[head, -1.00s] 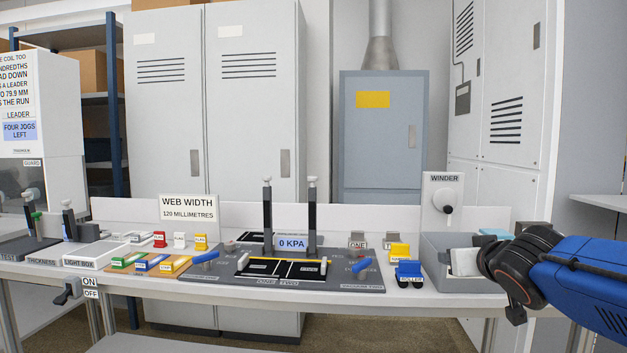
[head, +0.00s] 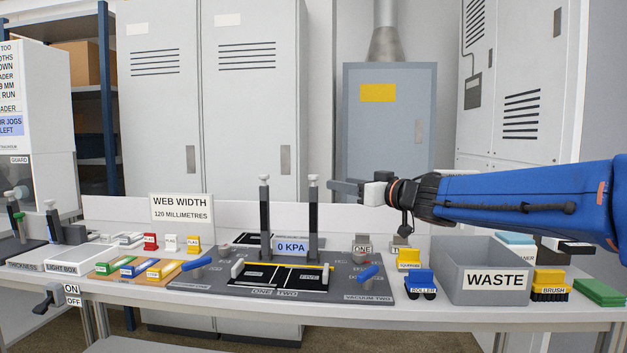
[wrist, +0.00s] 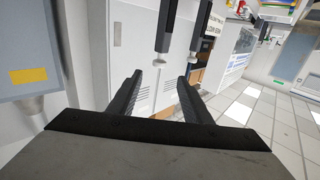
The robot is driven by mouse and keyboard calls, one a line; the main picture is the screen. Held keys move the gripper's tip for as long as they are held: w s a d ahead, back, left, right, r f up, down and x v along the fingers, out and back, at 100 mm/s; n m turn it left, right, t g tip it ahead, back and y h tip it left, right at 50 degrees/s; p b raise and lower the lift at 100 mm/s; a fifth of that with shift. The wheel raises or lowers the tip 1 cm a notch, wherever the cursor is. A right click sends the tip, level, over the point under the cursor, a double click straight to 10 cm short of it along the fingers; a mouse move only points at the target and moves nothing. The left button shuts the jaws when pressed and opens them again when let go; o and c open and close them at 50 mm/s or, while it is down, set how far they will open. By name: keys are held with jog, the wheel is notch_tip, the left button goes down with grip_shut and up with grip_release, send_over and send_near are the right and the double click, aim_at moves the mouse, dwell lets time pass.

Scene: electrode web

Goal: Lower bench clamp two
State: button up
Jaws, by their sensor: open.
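Two upright black clamp posts with pale knobs stand at the back of the dark plate (head: 215,283): a left post (head: 264,222) and a right post (head: 313,222). Plate labels ONE and TWO show in front, but I cannot tell for sure which post is clamp two. My gripper (head: 332,188) is open and empty, just right of the right post's top, pointing left at about knob height. In the wrist view my fingers (wrist: 171,76) are spread. Two posts with knobs show beyond them, a nearer one (wrist: 168,22) and another (wrist: 201,25).
A 0 KPA display (head: 291,246) stands between the posts. Blue levers (head: 196,264) sit on the plate. A grey WASTE bin (head: 470,268), a blue roller (head: 420,281) and a yellow block (head: 409,258) are on the right. The air above the bench is mostly clear.

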aim_at(317, 179)
jog(key=x, duration=1.3)
jog(key=shift+w+a, duration=0.25)
jog(key=shift+c, duration=0.7)
grip_shut()
